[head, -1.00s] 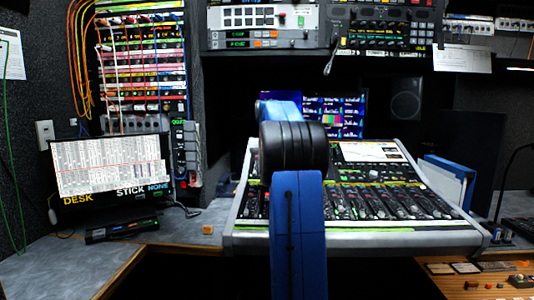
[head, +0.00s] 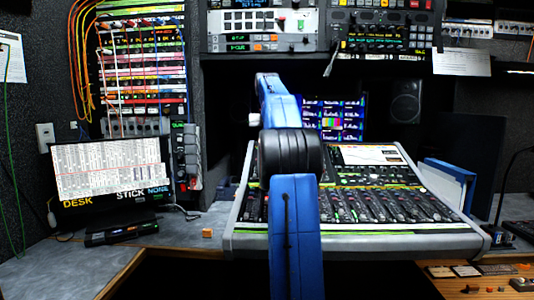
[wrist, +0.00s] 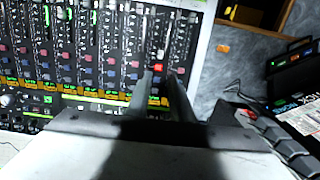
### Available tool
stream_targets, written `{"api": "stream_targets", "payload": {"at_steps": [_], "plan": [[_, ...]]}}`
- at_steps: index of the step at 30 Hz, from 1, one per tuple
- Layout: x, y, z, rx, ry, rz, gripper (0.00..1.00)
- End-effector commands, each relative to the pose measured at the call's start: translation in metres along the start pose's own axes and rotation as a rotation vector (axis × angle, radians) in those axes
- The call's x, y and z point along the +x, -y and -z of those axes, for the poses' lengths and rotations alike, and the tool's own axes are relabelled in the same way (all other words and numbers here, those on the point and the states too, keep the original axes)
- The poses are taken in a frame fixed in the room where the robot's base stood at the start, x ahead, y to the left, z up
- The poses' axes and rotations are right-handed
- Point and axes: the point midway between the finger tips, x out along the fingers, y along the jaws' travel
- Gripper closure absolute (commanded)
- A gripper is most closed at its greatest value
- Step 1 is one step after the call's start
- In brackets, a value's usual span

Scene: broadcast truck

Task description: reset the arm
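My arm rises in front of the mixing console (head: 450,241) in the head view, a blue link below a black joint and another blue link beyond it. My gripper is hidden behind the arm there. In the wrist view my gripper (wrist: 160,76) shows as two dark fingers with a gap between their tips. It is open, with nothing visible between the fingers. The fingers point over the console's rows of knobs (wrist: 85,50), near its edge. I cannot tell how high they are above it.
A labelled monitor (head: 110,168) stands on the desk at left, with a small orange block (head: 207,233) on the bare desk. A patch bay (head: 145,75) with cables is behind. Rack units (head: 265,40) hang above. A blue-and-white binder (head: 447,183) stands right of the console.

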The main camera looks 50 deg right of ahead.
Motion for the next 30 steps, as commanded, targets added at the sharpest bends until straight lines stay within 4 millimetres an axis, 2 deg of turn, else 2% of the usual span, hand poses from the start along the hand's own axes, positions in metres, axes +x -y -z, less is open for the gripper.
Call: {"api": "stream_targets", "payload": {"at_steps": [11, 14, 17, 20, 24, 30], "plan": [[0.000, 0.000, -0.001, -0.001, 0.000, 0.000, 0.80], [-0.001, 0.006, -0.007, -0.012, -0.005, 0.001, 0.80], [-0.002, 0.020, -0.024, -0.041, -0.019, 0.003, 0.80], [-0.002, 0.041, -0.052, -0.088, -0.040, 0.007, 0.80], [0.003, 0.068, -0.097, -0.160, -0.074, 0.015, 0.80], [0.018, 0.097, -0.164, -0.261, -0.120, 0.029, 0.80]]}}
